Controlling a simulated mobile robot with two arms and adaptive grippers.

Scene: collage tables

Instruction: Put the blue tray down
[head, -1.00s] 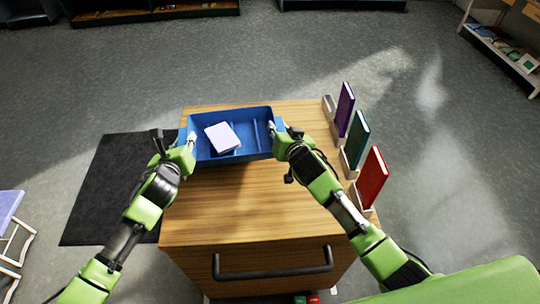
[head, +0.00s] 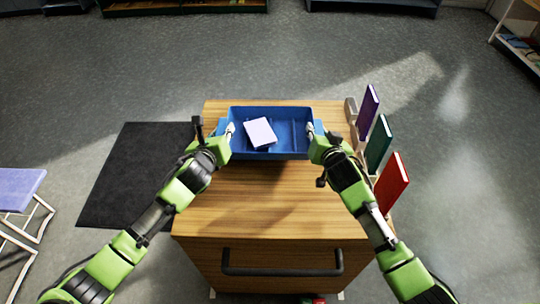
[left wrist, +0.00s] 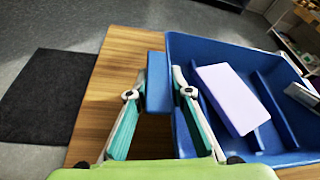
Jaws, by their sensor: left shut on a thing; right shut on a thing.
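The blue tray (head: 270,153) is over the far part of the wooden cart top (head: 270,205) in the head view. A pale lilac book (head: 260,133) lies inside it, left of middle. My left gripper (head: 229,130) is shut on the tray's left handle. In the left wrist view the fingers (left wrist: 158,88) close around the blue handle tab, and the tray (left wrist: 200,45) extends to the right with the lilac book (left wrist: 232,97) in it. My right gripper (head: 312,131) is shut on the tray's right side. I cannot tell whether the tray's bottom touches the wood.
Purple (head: 368,108), green (head: 378,143) and red (head: 392,182) books stand upright in holders along the cart's right edge. A black handle (head: 282,268) is on the cart's front. A dark mat (head: 135,180) lies on the floor at left. The near wood is clear.

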